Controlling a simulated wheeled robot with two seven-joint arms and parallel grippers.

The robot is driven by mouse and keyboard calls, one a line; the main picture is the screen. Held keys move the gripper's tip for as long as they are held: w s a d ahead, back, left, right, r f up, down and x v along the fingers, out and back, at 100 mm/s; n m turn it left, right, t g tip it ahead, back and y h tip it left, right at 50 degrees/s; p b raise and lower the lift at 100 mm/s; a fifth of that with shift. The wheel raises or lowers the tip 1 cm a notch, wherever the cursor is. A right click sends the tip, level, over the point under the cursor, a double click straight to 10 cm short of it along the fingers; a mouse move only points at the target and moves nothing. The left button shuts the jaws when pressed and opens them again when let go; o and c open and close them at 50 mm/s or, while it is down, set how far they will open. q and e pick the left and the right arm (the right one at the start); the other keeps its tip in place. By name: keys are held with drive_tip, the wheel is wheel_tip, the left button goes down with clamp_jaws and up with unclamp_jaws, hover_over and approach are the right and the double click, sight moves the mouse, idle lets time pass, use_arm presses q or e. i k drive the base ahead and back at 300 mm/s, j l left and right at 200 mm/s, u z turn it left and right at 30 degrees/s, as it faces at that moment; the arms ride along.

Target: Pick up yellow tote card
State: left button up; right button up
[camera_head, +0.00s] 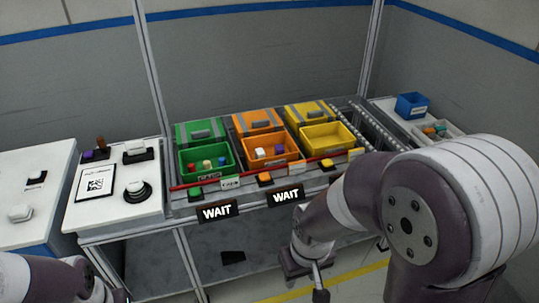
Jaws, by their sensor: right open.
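The yellow tote (330,138) sits at the right end of the row of totes and looks empty. A small pale yellowish piece (356,153) at its front right corner may be the yellow tote card; it is too small to read. My right gripper (305,270) is open, low in front of the bench, below and left of that piece and well apart from it. My right arm covers the bench area just right of the piece. My left arm (62,280) shows at the bottom left corner; its fingers are mostly cut off by the frame edge.
A green tote (190,170) and an orange tote (255,160) hold small parts. A red bar (180,187) runs along their front, above two black WAIT signs (217,212). A blue bin (411,105) stands at the right. Side tables are at the left.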

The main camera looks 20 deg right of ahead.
sight(353, 154)
drive_tip(key=z, duration=1.3)
